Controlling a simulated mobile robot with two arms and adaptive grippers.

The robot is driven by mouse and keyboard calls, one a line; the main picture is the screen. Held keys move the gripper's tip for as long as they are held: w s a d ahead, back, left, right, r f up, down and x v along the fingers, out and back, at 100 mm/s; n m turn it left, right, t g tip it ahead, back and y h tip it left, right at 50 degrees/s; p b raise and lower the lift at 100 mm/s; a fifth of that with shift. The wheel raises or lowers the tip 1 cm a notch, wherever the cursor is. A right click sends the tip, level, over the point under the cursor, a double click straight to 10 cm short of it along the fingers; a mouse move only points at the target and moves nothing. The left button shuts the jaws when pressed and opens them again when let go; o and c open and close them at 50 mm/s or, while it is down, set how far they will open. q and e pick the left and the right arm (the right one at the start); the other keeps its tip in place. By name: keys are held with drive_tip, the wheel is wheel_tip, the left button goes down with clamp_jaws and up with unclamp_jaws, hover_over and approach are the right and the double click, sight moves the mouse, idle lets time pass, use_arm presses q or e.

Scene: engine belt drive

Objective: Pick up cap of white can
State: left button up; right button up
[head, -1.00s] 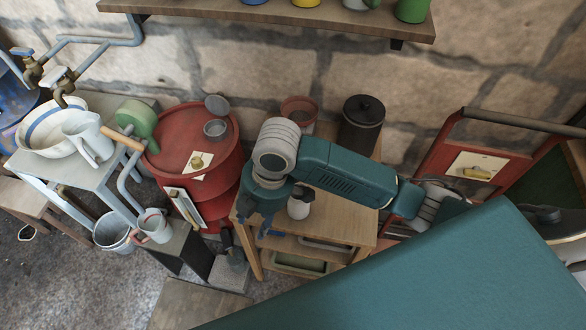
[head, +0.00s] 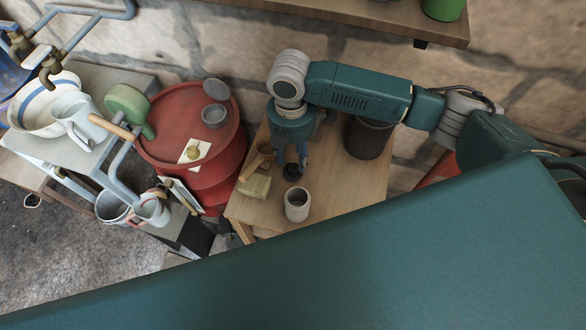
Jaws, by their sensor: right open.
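The white can (head: 297,207) stands upright on the wooden table, its top open and its hollow inside showing. A small dark round piece (head: 292,172), which looks like the cap, shows just behind the can. My right gripper (head: 290,163) points down behind the can, with its blue fingers open around or just above this dark piece. I cannot tell whether the fingers touch it or whether it rests on the table. My left gripper is out of view.
A yellowish block (head: 255,187) and a brown pot (head: 262,156) sit left of the gripper. A dark canister (head: 367,140) stands behind right. The table (head: 345,180) right of the can is clear.

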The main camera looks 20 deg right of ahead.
sight(293, 167)
wheel_tip(293, 167, down, 4)
drive_tip(key=shift+f+p, duration=0.25)
drive_tip(key=shift+p, duration=0.3)
drive_tip(key=shift+f, duration=0.35)
drive_tip(key=shift+c, duration=0.5)
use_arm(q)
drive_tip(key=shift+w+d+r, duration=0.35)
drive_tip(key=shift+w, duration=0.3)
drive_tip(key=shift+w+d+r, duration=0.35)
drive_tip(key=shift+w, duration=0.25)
use_arm(e)
drive_tip(key=c, duration=0.8)
